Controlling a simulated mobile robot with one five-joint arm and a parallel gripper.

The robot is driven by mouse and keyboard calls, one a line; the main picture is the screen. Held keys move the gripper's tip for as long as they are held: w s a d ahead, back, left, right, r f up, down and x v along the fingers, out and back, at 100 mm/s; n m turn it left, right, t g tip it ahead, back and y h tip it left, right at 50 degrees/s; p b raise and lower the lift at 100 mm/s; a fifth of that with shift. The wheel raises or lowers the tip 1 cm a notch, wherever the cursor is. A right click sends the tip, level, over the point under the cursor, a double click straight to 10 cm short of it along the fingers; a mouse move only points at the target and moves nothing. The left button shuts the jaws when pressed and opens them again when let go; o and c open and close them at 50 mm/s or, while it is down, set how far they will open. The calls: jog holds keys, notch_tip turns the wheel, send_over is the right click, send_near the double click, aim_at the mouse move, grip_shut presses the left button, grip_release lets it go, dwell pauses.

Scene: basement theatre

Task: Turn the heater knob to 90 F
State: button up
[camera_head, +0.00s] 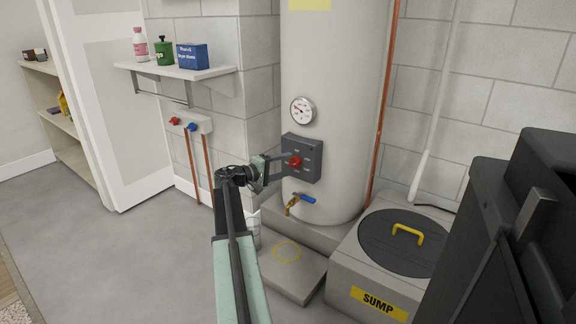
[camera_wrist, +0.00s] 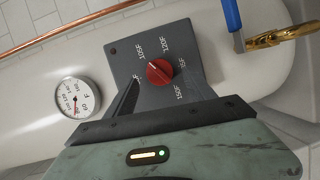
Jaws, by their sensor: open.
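The heater knob (camera_head: 295,161) is red and round, on a dark grey control panel (camera_head: 304,143) on the front of the pale heater tank (camera_head: 335,70). In the wrist view the knob (camera_wrist: 159,73) is unobstructed. Labels 105F, 120F and 150F read around it; one at the right is partly cut off, and one at the left is mostly hidden by a finger. The knob's exact setting is hard to tell. My gripper (camera_head: 279,167) is open, its fingers close to the panel. In the wrist view the gripper (camera_wrist: 160,98) has its fingers spread below the knob, apparently not gripping it.
A round gauge (camera_head: 303,110) sits above the panel. A blue-handled brass valve (camera_head: 300,201) is below it. A sump box (camera_head: 340,277) with a yellow-handled lid stands right of the tank. A shelf (camera_head: 178,72) with containers is at left. Floor at left is clear.

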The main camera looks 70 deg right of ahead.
jog(key=v, duration=0.5)
jog(key=shift+w+a, duration=0.1)
jog(key=shift+a, duration=0.15)
